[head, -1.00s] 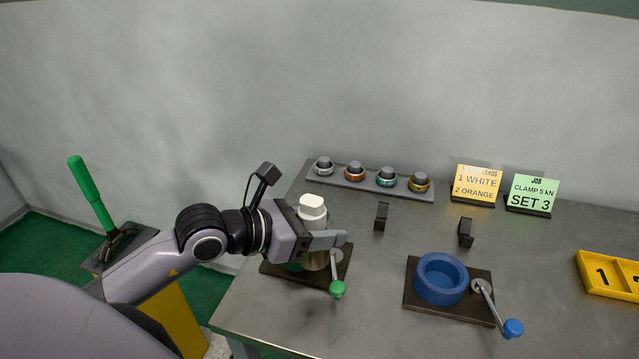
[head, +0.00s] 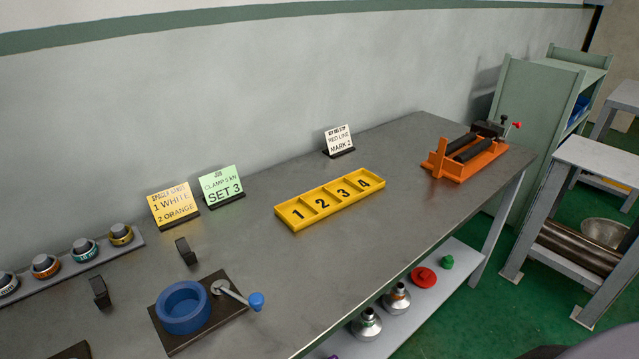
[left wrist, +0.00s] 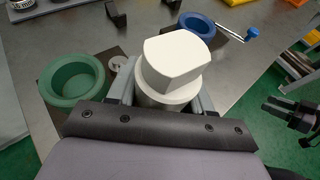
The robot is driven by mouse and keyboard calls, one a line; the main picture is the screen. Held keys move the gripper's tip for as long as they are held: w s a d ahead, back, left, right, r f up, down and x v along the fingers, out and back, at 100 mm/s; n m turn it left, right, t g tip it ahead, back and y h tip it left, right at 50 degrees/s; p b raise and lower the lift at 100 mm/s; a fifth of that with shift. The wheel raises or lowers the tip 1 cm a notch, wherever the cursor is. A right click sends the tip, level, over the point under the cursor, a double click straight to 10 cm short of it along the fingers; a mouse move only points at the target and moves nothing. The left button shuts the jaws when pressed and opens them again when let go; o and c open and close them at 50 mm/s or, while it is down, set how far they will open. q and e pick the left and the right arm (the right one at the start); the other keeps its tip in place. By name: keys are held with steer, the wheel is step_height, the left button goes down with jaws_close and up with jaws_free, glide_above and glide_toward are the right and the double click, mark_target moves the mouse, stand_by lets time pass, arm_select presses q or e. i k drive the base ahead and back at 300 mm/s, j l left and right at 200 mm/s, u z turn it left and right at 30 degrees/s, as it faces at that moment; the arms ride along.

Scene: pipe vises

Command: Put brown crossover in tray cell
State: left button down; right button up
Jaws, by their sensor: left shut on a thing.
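My left gripper (left wrist: 168,100) is shut on a white-topped piece (left wrist: 172,60) with a round collar, seen in the left wrist view. The piece's lower part is hidden, and no brown shows on it. The piece is apart from the green vise ring (left wrist: 73,80), which looks empty. The yellow tray (head: 290,223) lies on the bench in the head view, with numbered cells that look empty. My left gripper is outside the head view. A dark two-pronged shape at the right of the left wrist view may be my right gripper (left wrist: 292,110); its opening is unclear.
A blue vise (head: 183,307) with a crank handle stands left of the tray. Dark upright blocks (head: 186,251) and sign cards (head: 222,184) stand behind it. An orange roller stand (head: 462,157) is at the bench's far right. Bare bench surrounds the tray.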

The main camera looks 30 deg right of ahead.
mark_target(365, 182)
steer(key=k+l, duration=0.25)
steer(key=k+l+z, duration=0.15)
steer(key=l, duration=0.35)
steer(key=i+l+z, duration=0.1)
steer(key=l, duration=0.35)
steer(key=i+l+z, duration=0.1)
steer(key=l, duration=0.35)
steer(key=i+l+z, duration=0.15)
steer(key=l, duration=0.3)
steer(key=i+l+z, duration=0.1)
steer(key=i+l, duration=0.15)
steer(key=l, duration=0.15)
steer(key=i+l+z, duration=0.15)
steer(key=l, duration=0.25)
steer(key=i+j+z, duration=0.15)
steer(key=i, duration=0.4)
